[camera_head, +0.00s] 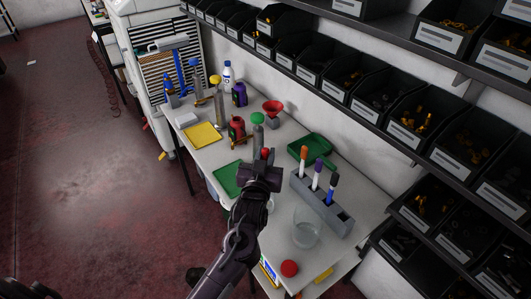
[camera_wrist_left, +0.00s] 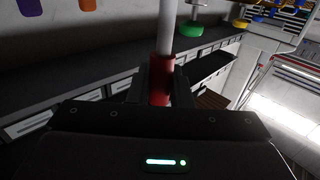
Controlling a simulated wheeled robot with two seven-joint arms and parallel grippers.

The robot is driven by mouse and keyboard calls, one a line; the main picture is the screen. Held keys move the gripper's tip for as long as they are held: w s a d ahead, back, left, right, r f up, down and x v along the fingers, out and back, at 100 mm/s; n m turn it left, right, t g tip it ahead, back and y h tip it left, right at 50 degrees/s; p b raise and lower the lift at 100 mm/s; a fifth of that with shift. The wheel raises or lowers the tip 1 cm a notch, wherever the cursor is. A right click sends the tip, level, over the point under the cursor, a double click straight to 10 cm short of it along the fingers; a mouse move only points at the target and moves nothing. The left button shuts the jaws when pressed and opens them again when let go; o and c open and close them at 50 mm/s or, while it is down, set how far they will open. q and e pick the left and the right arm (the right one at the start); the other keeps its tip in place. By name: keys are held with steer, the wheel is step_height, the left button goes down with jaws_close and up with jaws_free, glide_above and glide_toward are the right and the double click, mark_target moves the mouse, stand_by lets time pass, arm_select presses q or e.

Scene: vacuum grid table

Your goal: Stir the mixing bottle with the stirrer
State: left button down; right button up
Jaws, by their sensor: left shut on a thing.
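My left gripper (camera_head: 262,172) reaches in from the bottom and is over the middle of the table. It is shut on a red grip that shows between the fingers in the left wrist view (camera_wrist_left: 160,88), with a pale rod (camera_wrist_left: 166,35) rising from it; I take this as the stirrer. In the head view only a bit of its red (camera_head: 265,153) shows. A clear glass vessel (camera_head: 305,232), likely the mixing bottle, stands at the front right, apart from the gripper. My right gripper is not in view.
A grey marker rack (camera_head: 335,215) stands beside the glass. A green tray (camera_head: 312,148), a red funnel (camera_head: 273,108), a red bottle (camera_head: 237,128) and a yellow tray (camera_head: 203,135) lie farther back. A red ball (camera_head: 289,268) is at the front. Shelved black bins (camera_head: 370,98) line the wall.

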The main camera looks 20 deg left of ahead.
arm_select(q)
steer(key=shift+f+b, duration=1.7)
steer(key=shift+f, duration=1.25)
